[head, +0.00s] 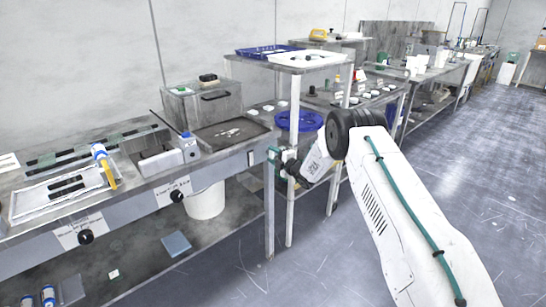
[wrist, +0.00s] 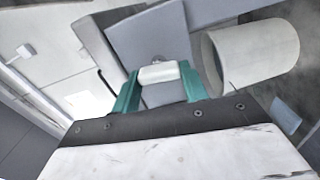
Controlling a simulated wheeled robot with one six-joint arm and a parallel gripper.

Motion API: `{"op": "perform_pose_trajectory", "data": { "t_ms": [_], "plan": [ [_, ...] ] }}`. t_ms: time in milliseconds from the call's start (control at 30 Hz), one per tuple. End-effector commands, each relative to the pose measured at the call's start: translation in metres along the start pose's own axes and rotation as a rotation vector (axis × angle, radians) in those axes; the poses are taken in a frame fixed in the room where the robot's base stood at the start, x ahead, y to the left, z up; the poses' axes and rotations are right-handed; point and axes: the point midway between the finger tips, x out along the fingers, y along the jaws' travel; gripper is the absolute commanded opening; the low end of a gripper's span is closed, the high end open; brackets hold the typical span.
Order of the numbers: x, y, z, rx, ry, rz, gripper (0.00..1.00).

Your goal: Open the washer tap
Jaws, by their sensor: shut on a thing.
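My gripper (head: 276,160) is at the right end of the front bench, beside the bench's front edge. In the wrist view its two teal fingers (wrist: 158,84) are shut on a pale, bar-shaped handle (wrist: 158,72), which looks like the washer tap. The handle lies across between the fingers, in front of a grey panel. A small round fitting (wrist: 157,58) shows just behind it. In the head view the tap is hidden by my gripper, and how far it is turned cannot be told.
Table legs (head: 291,212) stand close to my gripper. The floor at right is clear.

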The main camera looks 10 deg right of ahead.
Motion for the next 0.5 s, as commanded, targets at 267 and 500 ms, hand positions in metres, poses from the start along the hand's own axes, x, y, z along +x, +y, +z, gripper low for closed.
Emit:
{"op": "perform_pose_trajectory", "data": {
  "t_ms": [267, 500],
  "plan": [
    [-0.0005, -0.0015, -0.0004, 0.002, 0.001, -0.002, 0.65],
    [-0.0031, -0.0007, 0.0002, 0.002, 0.0, -0.002, 0.65]
  ]
}}
